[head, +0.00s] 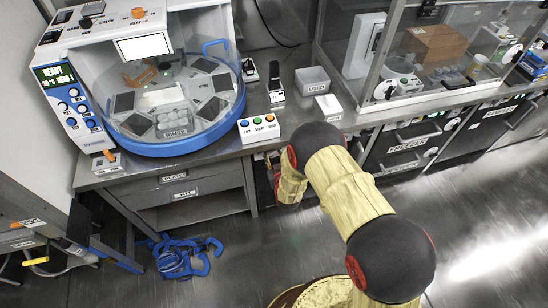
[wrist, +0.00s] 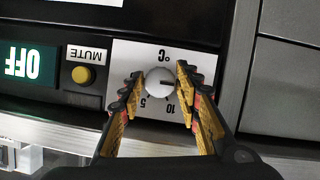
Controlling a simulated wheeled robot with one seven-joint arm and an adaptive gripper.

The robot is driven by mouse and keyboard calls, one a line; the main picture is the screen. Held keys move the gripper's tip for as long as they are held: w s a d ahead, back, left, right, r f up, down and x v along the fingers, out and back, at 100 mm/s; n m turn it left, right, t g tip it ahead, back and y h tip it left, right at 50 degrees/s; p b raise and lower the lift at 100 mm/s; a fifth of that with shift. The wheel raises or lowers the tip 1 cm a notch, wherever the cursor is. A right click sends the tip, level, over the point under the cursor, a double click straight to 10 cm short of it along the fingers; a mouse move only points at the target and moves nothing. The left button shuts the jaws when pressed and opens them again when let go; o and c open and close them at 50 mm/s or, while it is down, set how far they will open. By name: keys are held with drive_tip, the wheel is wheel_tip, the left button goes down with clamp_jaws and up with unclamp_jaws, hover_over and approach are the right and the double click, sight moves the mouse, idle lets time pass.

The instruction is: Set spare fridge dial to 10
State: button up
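In the wrist view, which is upside down, a round light-grey dial (wrist: 160,81) sits on a white plate (wrist: 128,60) marked °C, 5 and 10. A dark mark on the dial points right, towards the right finger and away from the 10 at lower right. My gripper (wrist: 160,75) has its yellow-and-black fingers spread, one on each side of the dial. The fingertips are very close to its rim; I cannot tell if they touch. The right finger may hide more marks. In the head view my arm hides the dial, and my gripper is mostly hidden.
A MUTE button (wrist: 83,74) and an OFF display (wrist: 28,62) are beside the dial plate. In the head view a freezer (head: 405,147) is under the counter on the right.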

drive_tip(key=c, duration=0.6)
drive_tip(key=shift+c, duration=0.5)
drive_tip(key=shift+m, duration=0.3)
drive_tip(key=m+y+b, duration=0.2)
drive_tip(key=m+y, duration=0.1)
drive_tip(key=shift+d+f+m+g, duration=0.1)
drive_tip(key=shift+d+m+g, duration=0.1)
drive_tip(key=shift+m+g, duration=0.15)
drive_tip(key=m+y+b, duration=0.2)
drive_tip(key=m, duration=0.2)
drive_tip(key=shift+y, duration=0.3)
drive_tip(key=shift+w, duration=0.1)
drive_tip(key=o, duration=1.2)
drive_tip(key=shift+c, duration=0.2)
